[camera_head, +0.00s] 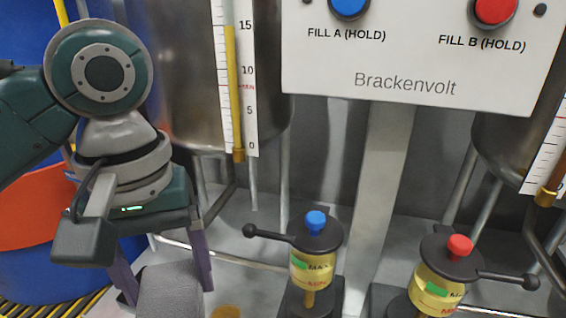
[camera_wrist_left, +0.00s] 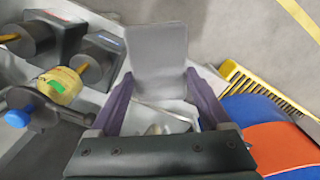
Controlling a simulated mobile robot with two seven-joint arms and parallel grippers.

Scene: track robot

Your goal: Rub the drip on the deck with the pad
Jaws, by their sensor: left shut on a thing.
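My left gripper (camera_head: 167,282) is shut on a grey pad (camera_head: 172,296), one purple finger on each side of it. The pad also shows between the fingers in the left wrist view (camera_wrist_left: 157,58). An amber drip (camera_head: 226,312) lies on the grey deck (camera_head: 258,290), just right of the pad and cut by the bottom edge of the head view. The pad and drip look apart in the picture. I cannot tell whether the pad touches the deck. I cannot make out the drip in the left wrist view. My right gripper is not in view.
Two yellow-filled sight glasses with side levers stand on the deck, one blue-topped (camera_head: 316,222), one red-topped (camera_head: 459,246). A steel tank (camera_head: 185,65) and a white button panel (camera_head: 420,70) stand behind. A blue and orange drum (camera_head: 35,215) is at left.

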